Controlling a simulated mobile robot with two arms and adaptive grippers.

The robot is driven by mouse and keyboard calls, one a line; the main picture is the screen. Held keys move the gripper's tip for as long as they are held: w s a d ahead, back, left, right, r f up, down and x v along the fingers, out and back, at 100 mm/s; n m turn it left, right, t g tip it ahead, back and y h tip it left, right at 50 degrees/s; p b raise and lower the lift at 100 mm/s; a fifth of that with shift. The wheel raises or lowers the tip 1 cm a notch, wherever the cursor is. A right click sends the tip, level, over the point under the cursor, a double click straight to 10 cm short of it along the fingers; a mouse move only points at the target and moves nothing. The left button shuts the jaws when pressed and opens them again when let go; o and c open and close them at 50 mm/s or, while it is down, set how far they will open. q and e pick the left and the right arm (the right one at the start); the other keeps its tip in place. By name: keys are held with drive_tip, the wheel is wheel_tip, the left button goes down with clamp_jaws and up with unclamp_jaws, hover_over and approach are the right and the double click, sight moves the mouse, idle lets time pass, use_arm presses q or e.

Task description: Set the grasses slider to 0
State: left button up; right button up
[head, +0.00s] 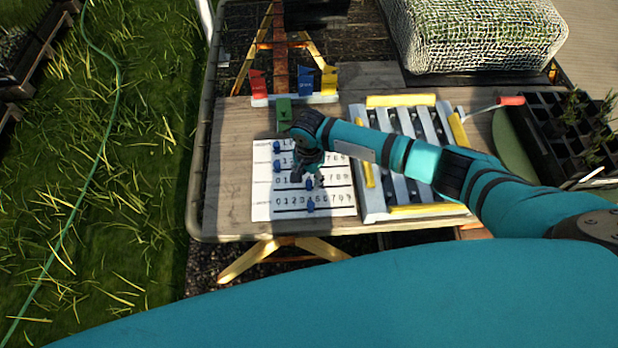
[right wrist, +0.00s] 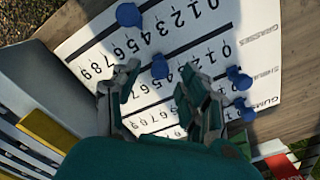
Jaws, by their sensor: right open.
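The white slider board (head: 262,195) lies on the table with several numbered rows and blue knobs. The grasses label (right wrist: 262,46) shows in the right wrist view. The grasses knob (head: 309,184) stands partway along the third row, near 3 or 4; it also shows in the right wrist view (right wrist: 160,66). My right gripper (head: 308,176) is open over the board. In the right wrist view its fingers (right wrist: 160,86) lie either side of the knob's line, with the knob between and just beyond the tips. Contact cannot be told. My left gripper is out of view.
The bottom-row knob (head: 310,206) is close by, and the gums knob (head: 276,147) and shrubs knob (head: 277,166) sit at their low ends. A slatted yellow-and-grey rack (head: 400,101) stands right of the board. Red, blue and yellow holders (head: 293,99) stand behind.

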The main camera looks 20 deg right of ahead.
drive_tip(key=shift+f, duration=0.8)
drive_tip(key=shift+c, duration=0.4)
clamp_jaws()
